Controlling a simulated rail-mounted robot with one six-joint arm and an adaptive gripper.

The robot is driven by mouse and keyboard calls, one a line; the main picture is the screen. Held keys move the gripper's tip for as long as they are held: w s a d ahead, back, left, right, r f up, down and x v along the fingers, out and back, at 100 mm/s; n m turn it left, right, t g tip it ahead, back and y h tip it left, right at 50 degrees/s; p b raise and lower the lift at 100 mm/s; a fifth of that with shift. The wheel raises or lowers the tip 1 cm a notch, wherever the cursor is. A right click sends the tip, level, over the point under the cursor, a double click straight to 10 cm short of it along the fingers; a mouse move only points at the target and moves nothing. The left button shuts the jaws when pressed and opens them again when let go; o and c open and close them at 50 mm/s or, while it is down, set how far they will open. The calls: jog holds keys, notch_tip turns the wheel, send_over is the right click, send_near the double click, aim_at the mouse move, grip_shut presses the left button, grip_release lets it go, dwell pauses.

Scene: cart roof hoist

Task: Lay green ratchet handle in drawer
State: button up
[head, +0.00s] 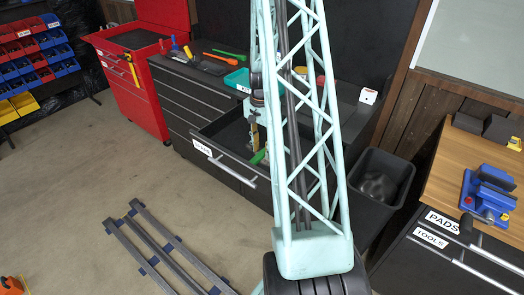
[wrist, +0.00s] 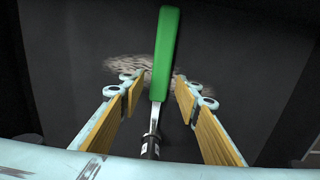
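The green ratchet handle (wrist: 165,60) has a long green grip and a metal shaft that runs toward the bottom of the wrist view. It lies against a dark surface. In the head view a green piece of it (head: 259,157) shows inside the open black drawer (head: 224,166), partly hidden by my arm. My gripper (wrist: 158,90) is down in the drawer, with its two wood-coloured finger pads on either side of the ratchet. Gaps show between the pads and the handle, so it is open around it. In the head view the gripper (head: 254,138) is partly covered.
A dark bin (head: 385,178) stands right of the drawer. A bench with a blue vise (head: 487,194) is at right. Metal rails (head: 165,248) lie on the floor.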

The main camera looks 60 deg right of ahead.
aim_at(262, 152)
notch_tip(262, 152, up, 11)
jog(key=shift+p, duration=0.35)
dwell(0.4)
dwell(0.4)
